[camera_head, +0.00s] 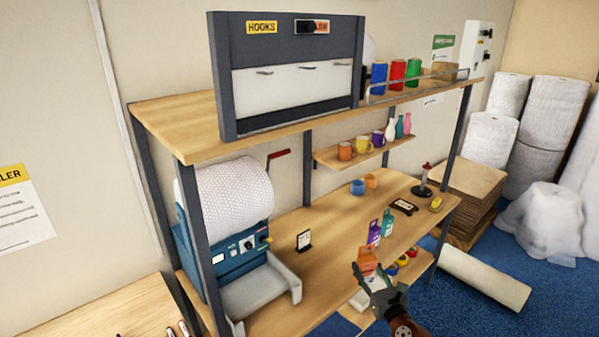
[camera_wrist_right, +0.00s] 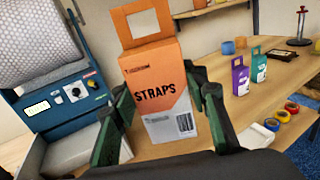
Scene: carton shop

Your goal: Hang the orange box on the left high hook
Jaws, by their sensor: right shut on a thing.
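The orange box (camera_head: 367,262) has a hang tab with a square hole at its top and the word STRAPS on its front. In the right wrist view the orange box (camera_wrist_right: 160,85) stands upright between the fingers of my right gripper (camera_wrist_right: 168,110), which is shut on it. In the head view my right gripper (camera_head: 376,285) holds it above the front edge of the workbench. The panel marked HOOKS (camera_head: 225,80) stands on the top shelf. Hooks show on its white face in a row: a left one (camera_head: 264,73), a middle one and a right one. My left gripper is not in view.
A purple box (camera_head: 374,233) and a teal box (camera_head: 387,222) stand on the bench (camera_head: 325,260). A blue bubble-wrap machine (camera_head: 235,250) is at the left. Mugs and vases line the middle shelf (camera_head: 365,150). Tape rolls (camera_wrist_right: 280,117) lie low at the right.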

